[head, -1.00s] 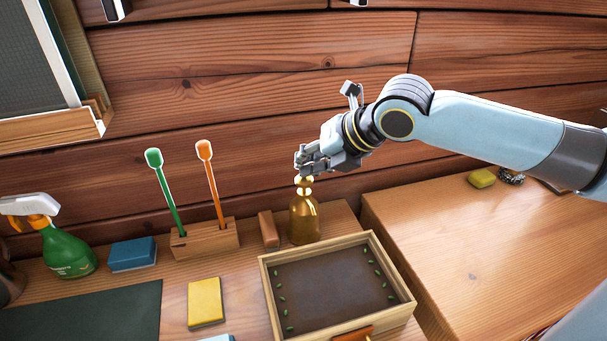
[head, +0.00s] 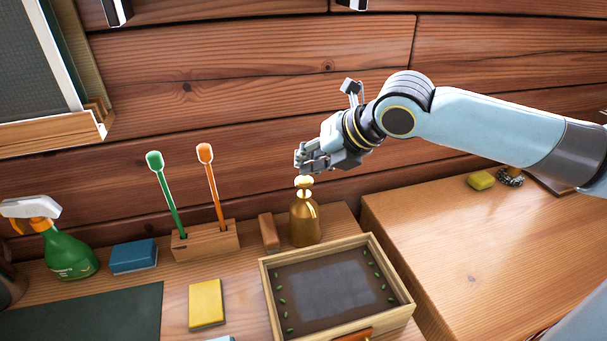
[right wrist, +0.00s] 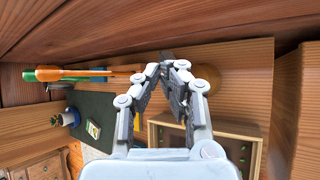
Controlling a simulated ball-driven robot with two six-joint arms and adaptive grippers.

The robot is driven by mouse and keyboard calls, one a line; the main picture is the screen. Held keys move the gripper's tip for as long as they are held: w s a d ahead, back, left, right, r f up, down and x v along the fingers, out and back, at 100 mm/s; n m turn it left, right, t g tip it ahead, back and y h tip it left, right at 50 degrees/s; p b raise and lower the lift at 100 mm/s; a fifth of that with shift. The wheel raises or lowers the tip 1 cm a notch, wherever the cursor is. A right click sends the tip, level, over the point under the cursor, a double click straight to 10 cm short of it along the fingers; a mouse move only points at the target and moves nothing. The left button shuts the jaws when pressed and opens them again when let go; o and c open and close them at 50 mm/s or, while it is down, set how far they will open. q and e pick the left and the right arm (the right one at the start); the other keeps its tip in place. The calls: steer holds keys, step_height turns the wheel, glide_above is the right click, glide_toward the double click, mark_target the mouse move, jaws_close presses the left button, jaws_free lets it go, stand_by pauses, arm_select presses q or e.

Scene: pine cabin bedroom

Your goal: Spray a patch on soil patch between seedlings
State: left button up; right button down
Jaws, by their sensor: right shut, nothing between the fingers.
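A wooden tray (head: 268,286) of brown soil stands on the desk, with small green seedlings (head: 282,301) along its left and right sides. A greyish patch (head: 325,288) covers the soil between them. A brass spray bottle (head: 304,222) stands upright behind the tray. My right gripper (head: 301,160) is shut and empty, just above the bottle's pump top; I cannot tell if it touches it. In the right wrist view the fingertips (right wrist: 174,66) meet, and the tray (right wrist: 160,140) shows partly behind the fingers. My left gripper is not in view.
A green spray bottle (head: 66,252), a blue sponge (head: 133,255), a wooden holder (head: 205,241) with green and orange sticks, and a yellow sponge (head: 206,303) stand left of the tray. A higher wooden surface (head: 480,250) is at right, mostly bare.

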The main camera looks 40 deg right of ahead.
mark_target(307, 177)
step_height(307, 177, up, 6)
steer(key=p, duration=0.4)
stand_by(0.4)
stand_by(1.6)
